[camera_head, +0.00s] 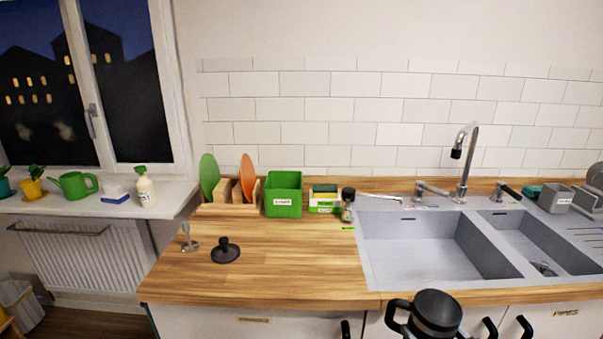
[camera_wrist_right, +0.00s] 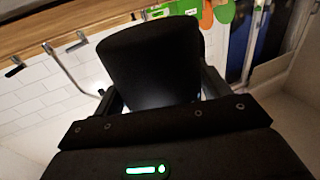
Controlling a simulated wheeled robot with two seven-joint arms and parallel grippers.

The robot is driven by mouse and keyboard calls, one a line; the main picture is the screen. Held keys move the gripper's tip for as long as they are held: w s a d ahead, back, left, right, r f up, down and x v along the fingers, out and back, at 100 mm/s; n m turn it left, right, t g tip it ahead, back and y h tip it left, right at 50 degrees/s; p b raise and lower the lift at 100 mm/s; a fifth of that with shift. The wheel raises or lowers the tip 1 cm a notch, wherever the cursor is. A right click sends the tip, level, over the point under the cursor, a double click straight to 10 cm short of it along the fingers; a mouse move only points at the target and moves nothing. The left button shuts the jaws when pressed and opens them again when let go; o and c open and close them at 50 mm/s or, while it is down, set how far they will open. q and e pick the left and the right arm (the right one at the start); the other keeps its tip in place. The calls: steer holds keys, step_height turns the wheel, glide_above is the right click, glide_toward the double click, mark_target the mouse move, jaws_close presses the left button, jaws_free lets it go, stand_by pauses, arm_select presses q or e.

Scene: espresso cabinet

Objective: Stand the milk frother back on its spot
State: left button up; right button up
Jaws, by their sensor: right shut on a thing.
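The milk frother looks like a black jug (camera_head: 436,312) with a loop handle on its left, at the bottom of the head view, in front of the counter's front edge. My right gripper (camera_wrist_right: 160,98) is shut on it; its two fingers lie on either side of the black body (camera_wrist_right: 150,60) in the right wrist view. The jug hides most of the gripper in the head view. A round black base (camera_head: 226,251) with a raised centre stands empty on the left part of the wooden counter (camera_head: 290,265). My left gripper is not in view.
A small metal stand (camera_head: 188,240) is left of the base. Behind are a wooden rack (camera_head: 225,208) with green and orange boards, a green bin (camera_head: 283,194), sponge boxes (camera_head: 325,199) and a dark-capped jar (camera_head: 348,206). The sink (camera_head: 420,240) is right. The counter's front middle is clear.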

mark_target(415, 320)
steer(key=shift+w+d+r+m+h, duration=0.2)
steer(key=shift+m+h, duration=0.2)
steer(key=shift+h, duration=0.15)
steer(key=shift+w+d+r+m+h, duration=0.1)
steer(key=shift+w+r+m+h, duration=0.1)
steer(key=shift+m+h, duration=0.3)
steer(key=shift+m+t+h, duration=0.4)
steer(key=shift+h, duration=0.45)
steer(key=shift+w+a+m+h, duration=0.1)
steer(key=shift+a+m+h, duration=0.15)
steer(key=shift+m+h, duration=0.25)
steer(key=shift+a+r+h, duration=0.1)
steer(key=shift+a+h, duration=0.3)
steer(key=shift+a+r, duration=0.25)
steer(key=shift+a, duration=0.4)
steer(key=shift+a+r, duration=0.2)
steer(key=shift+a, duration=0.4)
